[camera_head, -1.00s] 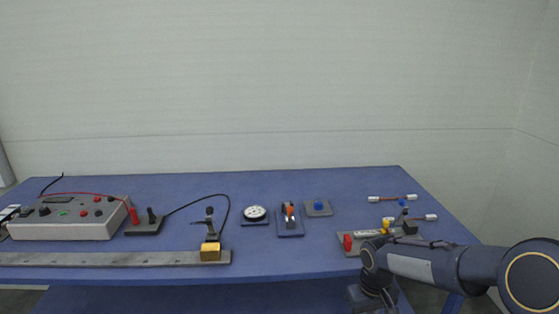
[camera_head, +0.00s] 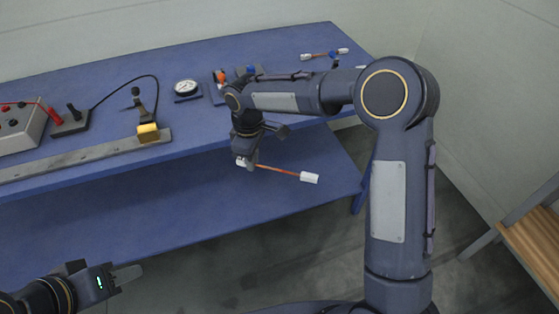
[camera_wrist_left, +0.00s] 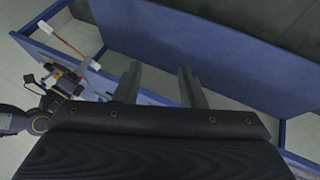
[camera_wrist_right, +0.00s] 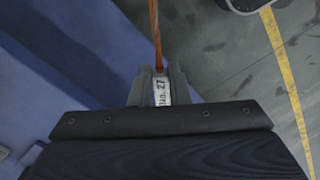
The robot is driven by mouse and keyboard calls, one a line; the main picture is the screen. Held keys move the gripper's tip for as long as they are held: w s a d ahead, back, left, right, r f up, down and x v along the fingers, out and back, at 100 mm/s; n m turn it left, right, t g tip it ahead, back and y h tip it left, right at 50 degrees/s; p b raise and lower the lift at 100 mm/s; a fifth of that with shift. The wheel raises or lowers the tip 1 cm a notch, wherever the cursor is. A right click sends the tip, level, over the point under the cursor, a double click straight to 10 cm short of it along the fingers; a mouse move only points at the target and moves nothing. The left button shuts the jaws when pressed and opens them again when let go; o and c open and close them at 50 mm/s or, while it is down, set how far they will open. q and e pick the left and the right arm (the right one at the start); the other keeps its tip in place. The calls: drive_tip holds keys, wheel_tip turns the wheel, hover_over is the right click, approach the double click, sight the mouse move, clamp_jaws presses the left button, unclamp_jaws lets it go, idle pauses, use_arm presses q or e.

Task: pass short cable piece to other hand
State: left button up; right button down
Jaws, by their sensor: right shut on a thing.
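The short cable piece (camera_head: 286,172) is an orange-brown length with a white sleeve at each end. My right gripper (camera_head: 247,162) is shut on one white end, in front of the bench's front edge. In the right wrist view the gripped sleeve (camera_wrist_right: 160,92) carries printing ending in 27, and the orange strand (camera_wrist_right: 154,35) runs away from the fingers. My left gripper (camera_head: 125,275) is low at the left of the head view, well apart from the cable. Its fingers (camera_wrist_left: 161,88) are spread and empty in the left wrist view, where the cable (camera_wrist_left: 66,42) shows upper left.
The blue bench (camera_head: 100,81) holds a gauge (camera_head: 187,87), a yellow block (camera_head: 148,132) on a metal rail and another cable piece (camera_head: 325,54). A lower blue shelf (camera_head: 150,205) lies beneath. A wooden-topped table (camera_head: 535,235) stands at right. The floor between is open.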

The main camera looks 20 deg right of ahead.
use_arm(q)
drive_tip(key=shift+o, duration=0.6)
drive_tip(key=w+d+r+n+g+h, duration=0.1)
drive_tip(key=w+r+n+g+h, duration=0.2)
drive_tip(key=w, duration=0.6)
drive_tip(key=w+d+r+n+g+h, duration=0.15)
drive_tip(key=w+n, duration=0.25)
drive_tip(key=w, duration=0.4)
drive_tip(key=n+g+h, duration=0.5)
drive_tip(key=n, duration=0.1)
approach(241, 164)
drive_tip(key=x, duration=0.4)
drive_tip(key=shift+s+d, duration=0.2)
drive_tip(key=shift+d, duration=0.15)
use_arm(e)
drive_tip(key=a+n, duration=0.1)
drive_tip(key=a+r+n, duration=0.1)
drive_tip(key=a, duration=0.1)
drive_tip(key=w+a+n, duration=0.1)
drive_tip(key=n, duration=0.1)
drive_tip(key=shift+a+r, duration=0.15)
use_arm(q)
drive_tip(key=shift+c, duration=0.3)
